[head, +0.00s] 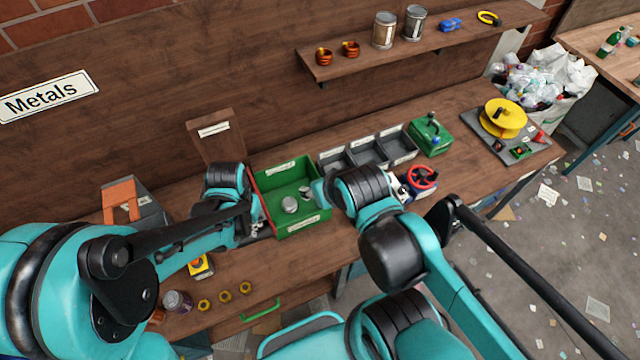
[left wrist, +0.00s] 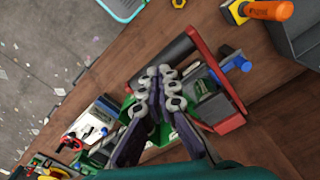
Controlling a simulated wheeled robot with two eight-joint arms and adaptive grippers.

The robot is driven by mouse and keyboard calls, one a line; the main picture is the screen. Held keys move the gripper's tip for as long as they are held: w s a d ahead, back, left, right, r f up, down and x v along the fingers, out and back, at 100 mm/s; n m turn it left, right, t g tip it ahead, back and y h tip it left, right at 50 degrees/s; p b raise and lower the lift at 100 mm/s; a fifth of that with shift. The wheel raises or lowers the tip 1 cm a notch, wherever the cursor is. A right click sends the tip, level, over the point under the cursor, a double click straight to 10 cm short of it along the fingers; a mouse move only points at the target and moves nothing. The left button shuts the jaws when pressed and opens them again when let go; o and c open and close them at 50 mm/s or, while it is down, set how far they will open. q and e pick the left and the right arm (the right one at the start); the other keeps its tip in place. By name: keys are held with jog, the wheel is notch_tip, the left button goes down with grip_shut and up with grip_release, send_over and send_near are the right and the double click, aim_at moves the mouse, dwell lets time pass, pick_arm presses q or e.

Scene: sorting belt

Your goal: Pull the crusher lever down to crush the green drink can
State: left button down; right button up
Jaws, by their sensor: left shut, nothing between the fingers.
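A red-framed device, apparently the crusher (left wrist: 238,122), stands left of the green bin. Its dark grip bar (left wrist: 183,50) joins a red arm, which looks like the lever. My left gripper (left wrist: 165,78) is shut and empty, with its fingertips over or close by the bar; I cannot tell whether they touch. In the head view, my left gripper (head: 252,228) and wrist hide most of the crusher, leaving a red strip (head: 257,190) beside the bin.
The green bin (head: 304,227) holds silvery metal pieces (head: 290,203). A grey machine with an orange top (head: 121,192) stands at the left. Grey trays (head: 368,152) stand behind my right arm.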

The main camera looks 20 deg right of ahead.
pick_arm(q)
notch_tip(320, 180, down, 7)
jog(key=s+b, duration=0.2)
jog(key=b, duration=0.4)
jog(key=shift+d+r, duration=0.2)
jog(key=shift+d, duration=0.15)
notch_tip(320, 180, down, 9)
jog(key=b, duration=0.8)
jog(key=shift+s+b, duration=0.35)
jog(key=shift+r, duration=0.1)
jog(key=r, duration=0.1)
jog(key=r+p, duration=0.1)
jog(key=r, duration=0.1)
jog(key=shift+w+r+p, duration=0.2)
jog(key=shift+w+p, duration=0.05)
jog(key=shift+p, duration=0.05)
dwell(1.1)
